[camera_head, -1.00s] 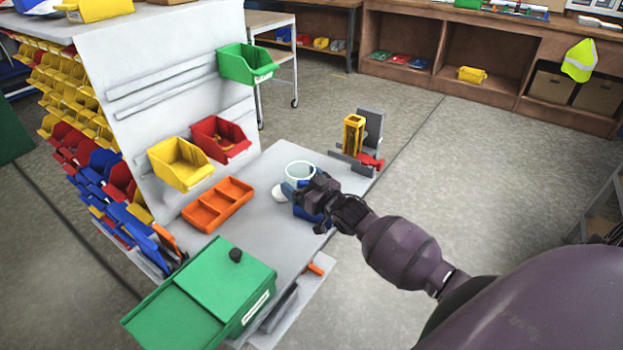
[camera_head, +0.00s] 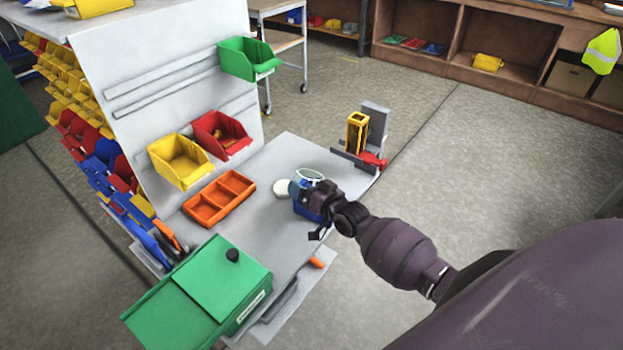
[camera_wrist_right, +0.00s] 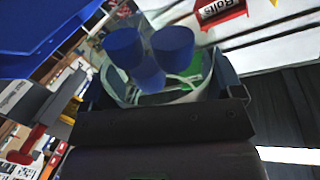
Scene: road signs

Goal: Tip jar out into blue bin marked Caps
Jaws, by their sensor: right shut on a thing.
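My right gripper (camera_head: 309,190) is shut on a clear jar (camera_head: 310,175) above the table. The jar is tilted and its rim shows as a narrow ellipse. In the right wrist view the jar (camera_wrist_right: 122,85) sits between the fingers, with blue caps (camera_wrist_right: 150,73) inside it. The blue bin (camera_head: 306,212) is just below the gripper, partly hidden by it; its label cannot be read. A large blue surface at the upper left of the wrist view is probably this bin. A white round lid (camera_head: 281,188) lies on the table beside the bin. My left gripper is not in view.
Yellow (camera_head: 178,163), red (camera_head: 222,137) and green (camera_head: 250,60) bins hang on the panel. Some table between tray and fixture is clear.

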